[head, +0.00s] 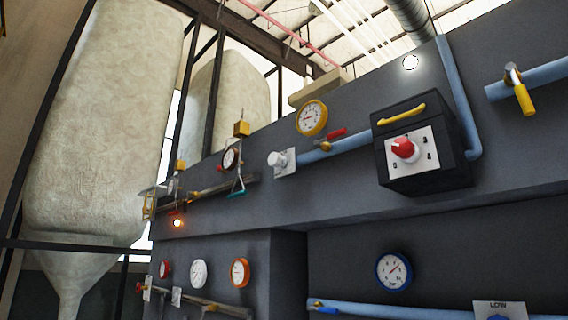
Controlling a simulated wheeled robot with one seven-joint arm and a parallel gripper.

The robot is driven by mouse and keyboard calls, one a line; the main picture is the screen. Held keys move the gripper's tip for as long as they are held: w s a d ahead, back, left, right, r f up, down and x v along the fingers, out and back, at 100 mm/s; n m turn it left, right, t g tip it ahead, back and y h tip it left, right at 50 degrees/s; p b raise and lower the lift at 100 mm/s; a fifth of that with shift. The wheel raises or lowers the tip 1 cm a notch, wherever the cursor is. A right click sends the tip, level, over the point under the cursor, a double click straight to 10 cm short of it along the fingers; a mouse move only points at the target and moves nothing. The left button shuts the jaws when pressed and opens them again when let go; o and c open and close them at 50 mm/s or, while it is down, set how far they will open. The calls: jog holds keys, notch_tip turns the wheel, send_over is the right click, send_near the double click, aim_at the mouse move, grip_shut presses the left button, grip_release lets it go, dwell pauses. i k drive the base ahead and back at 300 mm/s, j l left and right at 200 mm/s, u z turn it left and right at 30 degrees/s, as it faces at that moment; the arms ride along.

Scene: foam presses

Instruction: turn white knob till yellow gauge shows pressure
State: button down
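A white knob (276,159) sits on a pale plate on the dark grey panel, at the left end of a blue pipe. Above and right of it is a yellow-rimmed gauge (311,118) with a white face. Its needle is too small to read surely. My gripper is not in view.
A red-handled valve (331,138) is on the blue pipe (350,144) just right of the knob. A black box (420,150) with a red knob and yellow handle juts from the panel. A hanging teal-ended lever (238,193) is to the left. More gauges are below.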

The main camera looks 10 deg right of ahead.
aim_at(275, 160)
jog(key=i+j+u, duration=0.1)
jog(key=i+u, duration=0.35)
jog(key=i, duration=0.35)
jog(key=i+l+u, duration=0.2)
jog(key=i+u, duration=0.2)
jog(key=i, duration=0.35)
